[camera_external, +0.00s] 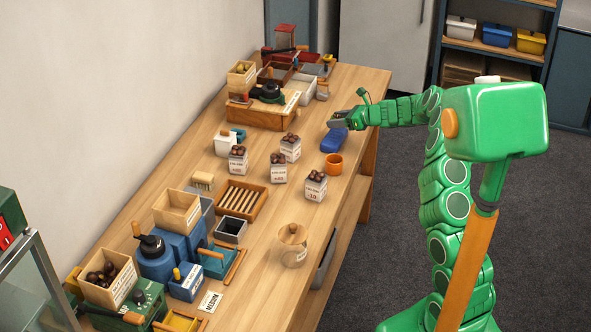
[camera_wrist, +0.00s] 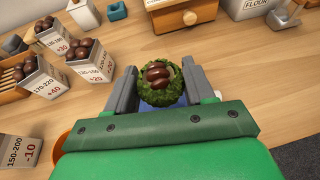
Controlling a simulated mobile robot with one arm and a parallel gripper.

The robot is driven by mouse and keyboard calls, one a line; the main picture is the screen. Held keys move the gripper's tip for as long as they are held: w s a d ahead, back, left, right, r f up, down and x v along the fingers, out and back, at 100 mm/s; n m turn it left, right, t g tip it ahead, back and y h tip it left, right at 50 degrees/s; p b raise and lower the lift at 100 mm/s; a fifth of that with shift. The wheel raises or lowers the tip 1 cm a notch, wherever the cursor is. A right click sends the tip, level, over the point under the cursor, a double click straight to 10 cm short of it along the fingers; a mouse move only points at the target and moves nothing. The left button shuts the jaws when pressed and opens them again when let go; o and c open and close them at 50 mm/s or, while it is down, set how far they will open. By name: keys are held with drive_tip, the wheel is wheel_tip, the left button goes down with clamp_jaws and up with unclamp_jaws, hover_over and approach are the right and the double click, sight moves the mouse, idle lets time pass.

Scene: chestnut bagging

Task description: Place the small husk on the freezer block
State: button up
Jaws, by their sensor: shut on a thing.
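The small husk (camera_wrist: 160,87) is a round, green, spiky ball, open at the top with brown chestnuts showing. My gripper (camera_wrist: 158,80) is shut on it, with one grey finger on each side. The blue freezer block (camera_external: 332,140) lies on the table near its far right edge. My gripper also shows in the external view (camera_external: 339,122), just above the block. The fingers hide the husk there. In the wrist view a bit of blue shows below the husk. I cannot tell whether the husk touches the block.
White bags of chestnuts (camera_external: 314,187) with number labels stand left of and nearer than the block. An orange cup (camera_external: 334,164) stands close to the block. A wooden drawer box (camera_external: 262,112) is to the left.

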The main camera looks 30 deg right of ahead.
sight(336, 135)
drive_tip(key=shift+w+f, duration=0.55)
drive_tip(key=shift+f, duration=1.75)
drive_tip(key=o, duration=1)
drive_tip(key=shift+f, duration=0.1)
